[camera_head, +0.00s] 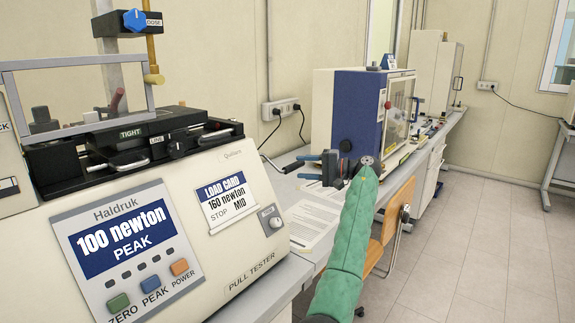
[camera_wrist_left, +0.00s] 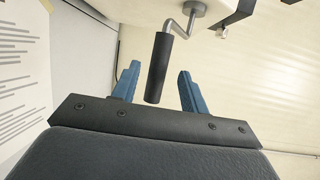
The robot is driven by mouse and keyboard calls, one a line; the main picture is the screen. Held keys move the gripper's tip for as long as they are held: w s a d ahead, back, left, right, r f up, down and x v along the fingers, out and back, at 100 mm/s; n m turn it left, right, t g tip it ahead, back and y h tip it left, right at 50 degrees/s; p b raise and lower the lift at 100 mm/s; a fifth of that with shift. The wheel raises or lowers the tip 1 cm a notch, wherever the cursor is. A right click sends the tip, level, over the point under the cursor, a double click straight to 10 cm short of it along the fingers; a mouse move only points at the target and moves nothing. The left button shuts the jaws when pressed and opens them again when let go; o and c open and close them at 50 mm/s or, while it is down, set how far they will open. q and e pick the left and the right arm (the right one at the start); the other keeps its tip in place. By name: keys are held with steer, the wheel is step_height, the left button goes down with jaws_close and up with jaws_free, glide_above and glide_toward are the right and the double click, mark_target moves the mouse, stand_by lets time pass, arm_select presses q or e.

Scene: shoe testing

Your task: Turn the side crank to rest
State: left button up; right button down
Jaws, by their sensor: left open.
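The side crank is a bent metal rod with a black cylindrical grip (camera_head: 293,167), at the right side of the beige pull tester (camera_head: 140,215) in the head view. In the left wrist view its black grip (camera_wrist_left: 158,70) hangs from the metal rod, and a round metal hub (camera_wrist_left: 194,8) joins it to a pale panel. My left gripper (camera_head: 302,168) has two blue fingers and is open. In the wrist view the grip lies between the fingers (camera_wrist_left: 158,78), with gaps on both sides. My right gripper is not in view.
A blue and white machine (camera_head: 355,115) stands behind the crank on the bench. A printed sheet (camera_head: 312,218) lies on the bench beside the tester. An orange-brown chair (camera_head: 395,210) is under the bench edge. The tiled floor (camera_head: 475,240) at right is clear.

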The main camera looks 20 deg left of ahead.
mark_target(296, 167)
arm_select(q)
steer(key=a+p, duration=0.1)
steer(key=a, duration=0.2)
steer(key=shift+s, duration=0.1)
steer(key=shift+w+a+f, duration=0.15)
steer(key=shift+a+f, duration=0.05)
steer(key=shift+a, duration=0.35)
steer(key=shift+w+a+f, duration=0.1)
steer(key=shift+a+f, duration=0.1)
steer(key=shift+a, duration=0.3)
steer(key=shift+s+a+r+p, duration=0.15)
steer(key=shift+s+a+p, duration=0.1)
steer(key=shift+a+p, duration=0.05)
steer(key=shift+a, duration=0.1)
steer(key=shift+w+a, duration=0.1)
jaws_close()
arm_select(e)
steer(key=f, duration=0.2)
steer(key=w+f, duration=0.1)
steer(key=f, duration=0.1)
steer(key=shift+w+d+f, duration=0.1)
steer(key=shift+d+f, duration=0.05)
